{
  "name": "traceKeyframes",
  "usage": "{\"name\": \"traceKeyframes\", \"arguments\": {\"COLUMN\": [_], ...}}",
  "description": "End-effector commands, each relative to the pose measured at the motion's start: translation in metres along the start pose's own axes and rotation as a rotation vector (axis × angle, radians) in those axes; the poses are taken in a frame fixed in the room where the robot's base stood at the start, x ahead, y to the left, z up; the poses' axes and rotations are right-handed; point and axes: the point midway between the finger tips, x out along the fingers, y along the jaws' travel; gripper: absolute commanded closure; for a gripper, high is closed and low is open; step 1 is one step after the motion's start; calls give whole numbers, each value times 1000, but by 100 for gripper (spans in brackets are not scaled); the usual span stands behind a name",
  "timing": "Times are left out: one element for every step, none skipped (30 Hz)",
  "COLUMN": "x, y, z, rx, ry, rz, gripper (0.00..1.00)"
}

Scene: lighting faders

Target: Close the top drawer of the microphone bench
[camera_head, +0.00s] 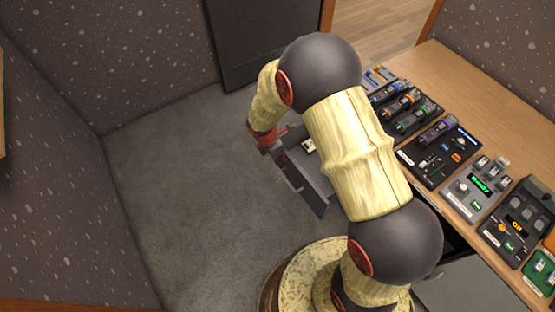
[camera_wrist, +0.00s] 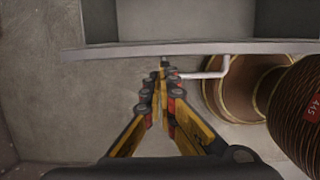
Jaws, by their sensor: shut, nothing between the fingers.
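The top drawer (camera_head: 318,176) of the microphone bench (camera_head: 433,75) stands pulled out in the head view, partly hidden behind my arm. In the wrist view its grey front panel (camera_wrist: 110,50) runs across the picture, with the drawer's inside beyond it. A pale bar handle (camera_wrist: 208,73) sticks out from the front. My gripper (camera_wrist: 163,68) is shut and empty. In the head view the red part of my gripper (camera_head: 264,138) shows beside the drawer's outer end.
Several microphones (camera_head: 402,103) and control boxes (camera_head: 477,188) stand on the bench top. The grey carpet (camera_head: 180,180) left of the drawer is clear.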

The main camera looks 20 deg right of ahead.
Motion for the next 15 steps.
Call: {"name": "traceKeyframes", "arguments": {"x": [0, 0, 0, 0, 0, 0, 1, 1, 2, 2, 3, 4, 5, 6, 8], "y": [0, 0, 0, 0, 0, 0, 0, 0, -1, -1, -1, -1, -1, -1, -1], "z": [0, 0, 0, 1, 2, 3, 5, 7, 11, 15, 19, 26, 31, 37, 45], "rx": [0, 0, 0, 0, 0, 1, 1, 1, 1, 2, 2, 2, 3, 5, 5], "ry": [0, 0, 0, 0, 0, 0, 0, 0, 0, 0, 0, 0, 0, 0, 0], "rz": [0, 0, 0, 0, -1, -1, -1, -1, -2, -2, -3, -3, -3, -3, -3], "gripper": [100, 100, 100, 100, 100, 100, 100, 100, 100, 100, 100, 100, 100, 100, 100]}}
